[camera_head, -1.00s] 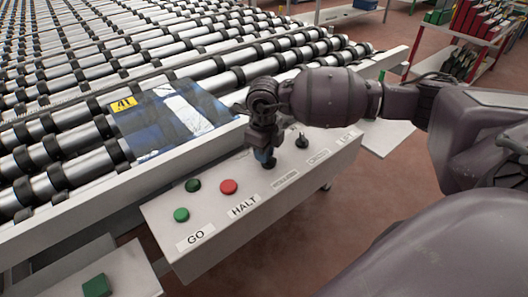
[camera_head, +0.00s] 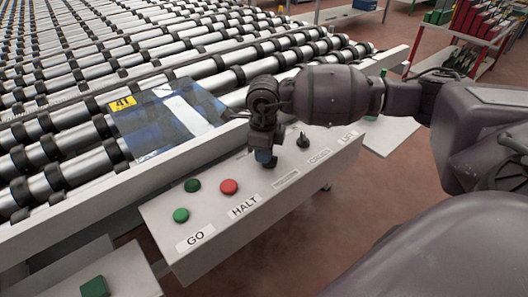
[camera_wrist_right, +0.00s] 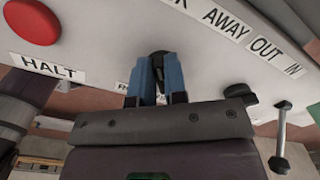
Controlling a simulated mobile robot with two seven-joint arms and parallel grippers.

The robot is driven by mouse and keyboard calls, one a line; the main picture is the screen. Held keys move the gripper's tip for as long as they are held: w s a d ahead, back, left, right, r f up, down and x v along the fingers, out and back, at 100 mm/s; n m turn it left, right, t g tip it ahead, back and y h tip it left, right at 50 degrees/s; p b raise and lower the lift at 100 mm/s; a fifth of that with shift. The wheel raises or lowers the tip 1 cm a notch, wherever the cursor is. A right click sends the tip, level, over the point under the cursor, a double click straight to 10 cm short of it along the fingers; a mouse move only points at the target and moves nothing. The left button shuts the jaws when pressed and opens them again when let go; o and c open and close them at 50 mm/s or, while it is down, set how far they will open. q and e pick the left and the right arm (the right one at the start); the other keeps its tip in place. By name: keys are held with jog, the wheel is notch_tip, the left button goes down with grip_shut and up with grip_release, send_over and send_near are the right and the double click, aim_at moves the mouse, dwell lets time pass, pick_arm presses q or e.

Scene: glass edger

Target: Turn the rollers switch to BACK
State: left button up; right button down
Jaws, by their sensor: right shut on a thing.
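The control panel (camera_head: 215,222) has a rotary switch under my right gripper (camera_head: 267,160), above a small label (camera_head: 286,179) too small to read. In the right wrist view, the blue fingertips of the right gripper (camera_wrist_right: 158,85) are shut on the dark knob of this switch (camera_wrist_right: 159,60). Most of the knob and its label are hidden by the fingers, so its exact setting is unclear. Only the ends of lettering show beside it, with AWAY (camera_wrist_right: 222,20) to the upper right. My left gripper is not in view.
A red HALT button (camera_head: 229,187) and green buttons (camera_head: 181,215) sit left of the switch. Another black knob (camera_head: 303,140) is close on the right. A glass sheet (camera_head: 170,118) tagged 41 lies on the rollers (camera_head: 75,170) behind the panel.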

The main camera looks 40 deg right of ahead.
jog(key=c, duration=1.2)
grip_release()
jog(key=shift+o, duration=0.2)
notch_tip(320, 180, up, 11)
jog(key=shift+p, duration=0.4)
jog(key=shift+f, duration=0.1)
